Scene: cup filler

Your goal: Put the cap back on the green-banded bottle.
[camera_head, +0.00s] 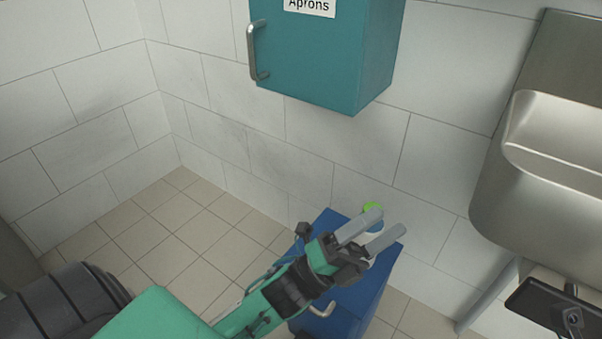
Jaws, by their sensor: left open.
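A small object with a bright green top (372,207) stands on the blue cabinet (330,220), partly hidden behind my left gripper's fingers. A bluish part shows below the green. I cannot tell whether this is the green-banded bottle or its cap. My left gripper (391,221) is open, with its two light grey fingers apart, and overlaps the object in the picture. I cannot tell whether it touches it. I see nothing held between the fingers. No separate cap can be made out. My right gripper is not in view.
A teal wall cabinet (320,50) labelled Aprons hangs above. A steel sink (545,190) is on the right, with a dark flat device (545,305) below it. White tiled walls stand behind the blue cabinet. The tiled floor (170,230) to the left is clear.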

